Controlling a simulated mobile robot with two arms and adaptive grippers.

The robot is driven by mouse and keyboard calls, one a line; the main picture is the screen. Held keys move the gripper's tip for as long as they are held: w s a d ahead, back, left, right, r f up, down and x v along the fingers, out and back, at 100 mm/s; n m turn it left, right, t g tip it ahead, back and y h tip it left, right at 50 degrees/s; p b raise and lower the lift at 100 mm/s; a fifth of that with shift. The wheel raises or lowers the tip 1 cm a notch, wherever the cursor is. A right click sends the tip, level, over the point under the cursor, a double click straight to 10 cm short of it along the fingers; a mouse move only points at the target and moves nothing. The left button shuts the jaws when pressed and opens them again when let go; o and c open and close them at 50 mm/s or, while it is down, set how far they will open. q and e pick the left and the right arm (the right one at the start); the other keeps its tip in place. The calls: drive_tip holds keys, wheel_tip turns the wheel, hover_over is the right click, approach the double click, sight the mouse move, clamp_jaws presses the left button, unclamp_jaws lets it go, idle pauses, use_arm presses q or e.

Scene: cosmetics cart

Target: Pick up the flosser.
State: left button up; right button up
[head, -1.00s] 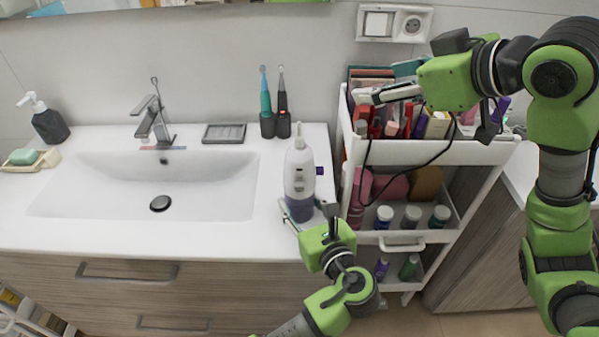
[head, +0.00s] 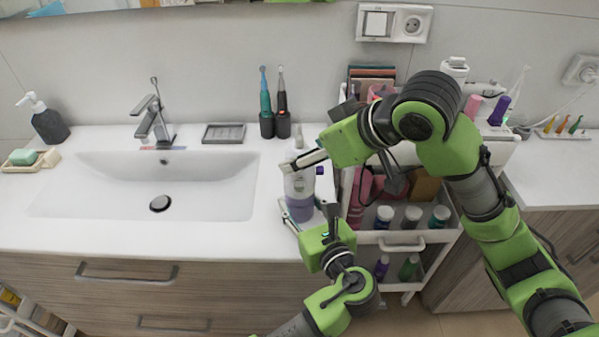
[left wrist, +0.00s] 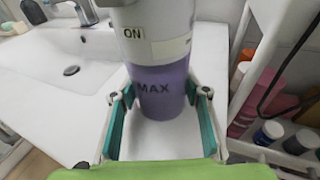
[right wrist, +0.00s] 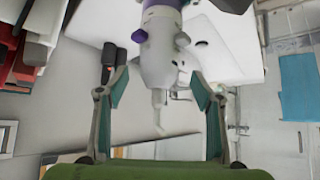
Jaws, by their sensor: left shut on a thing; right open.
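The flosser (head: 299,192) is a white bottle-like device with a purple lower tank, standing upright at the right end of the sink counter. The left wrist view shows its ON and MAX marks (left wrist: 158,85). My left gripper (head: 307,211) is shut on its lower part, with teal pads (left wrist: 160,125) on both sides. My right gripper (head: 303,160) is open at the flosser's upper part, which it partly hides in the head view. In the right wrist view the white body and thin nozzle (right wrist: 158,75) appear upside down between the open fingers (right wrist: 160,95).
A sink basin (head: 110,190) lies left of the flosser. Two electric toothbrushes (head: 282,105) stand behind it. A white cart (head: 455,235) with bottles and boxes stands close on the right, partly behind my right arm.

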drive_tip(key=x, duration=0.4)
drive_tip(key=shift+f, duration=0.3)
drive_tip(key=shift+d, duration=0.1)
drive_tip(key=c, duration=1.2)
drive_tip(key=shift+r, duration=0.1)
drive_tip(key=shift+c, duration=0.2)
wheel_tip(320, 180, up, 10)
use_arm(q)
drive_tip(key=o, duration=1.2)
